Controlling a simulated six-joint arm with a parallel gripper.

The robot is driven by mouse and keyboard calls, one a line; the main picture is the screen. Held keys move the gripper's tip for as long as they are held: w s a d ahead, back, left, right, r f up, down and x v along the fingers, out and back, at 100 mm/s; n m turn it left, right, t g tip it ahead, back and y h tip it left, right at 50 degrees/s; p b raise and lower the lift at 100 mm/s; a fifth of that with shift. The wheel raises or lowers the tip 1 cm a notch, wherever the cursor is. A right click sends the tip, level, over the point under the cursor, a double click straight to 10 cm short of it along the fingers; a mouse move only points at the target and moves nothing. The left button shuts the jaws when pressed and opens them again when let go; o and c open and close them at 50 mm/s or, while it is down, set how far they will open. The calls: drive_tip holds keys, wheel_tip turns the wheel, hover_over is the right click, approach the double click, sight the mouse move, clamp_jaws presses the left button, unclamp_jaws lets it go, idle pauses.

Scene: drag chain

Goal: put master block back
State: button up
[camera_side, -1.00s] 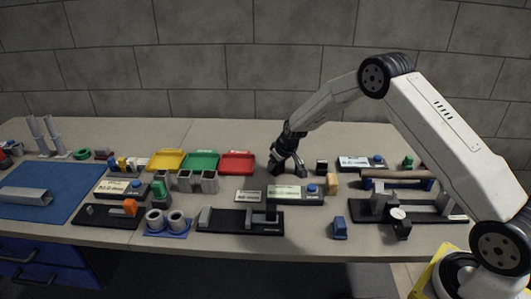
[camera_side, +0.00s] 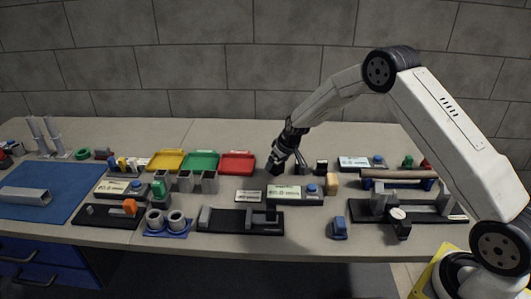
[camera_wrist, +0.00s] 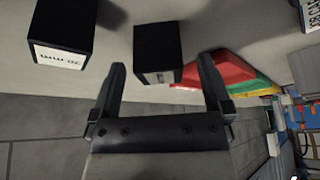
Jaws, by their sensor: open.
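My gripper (camera_side: 276,167) is open and low over the back of the table, left of the small dark blocks in the side view. In the wrist view my gripper (camera_wrist: 160,75) shows its two fingers spread. A black block (camera_wrist: 157,48) with a small pale mark lies ahead, between the fingertips in the picture. I cannot tell its exact distance. A second black block (camera_wrist: 63,35) with a white label, printed upside down in this picture, lies left of the fingers. In the side view one black block (camera_side: 321,167) shows right of my gripper. Which one is the master block is unclear.
Red (camera_side: 238,162), green (camera_side: 200,161) and yellow (camera_side: 165,160) trays stand left of my gripper. A device with a blue button (camera_side: 311,189) and a tan block (camera_side: 332,184) lie in front. A black fixture (camera_side: 240,222) stands at the table's front.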

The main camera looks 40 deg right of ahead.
drive_tip(key=v, duration=0.6)
drive_tip(key=shift+s+r, duration=0.1)
idle(0.6)
drive_tip(key=s+a+r, duration=0.1)
drive_tip(key=s+a, duration=0.2)
drive_tip(key=s, duration=0.6)
drive_tip(key=s+a+r+g, duration=0.1)
drive_tip(key=s+a, duration=0.3)
drive_tip(key=s, duration=0.5)
drive_tip(key=s+a+r+g, duration=0.1)
drive_tip(key=s+a+r, duration=0.1)
drive_tip(key=s, duration=0.8)
drive_tip(key=shift+a+r, duration=0.35)
drive_tip(key=shift+a, duration=0.45)
drive_tip(key=shift+s, duration=0.15)
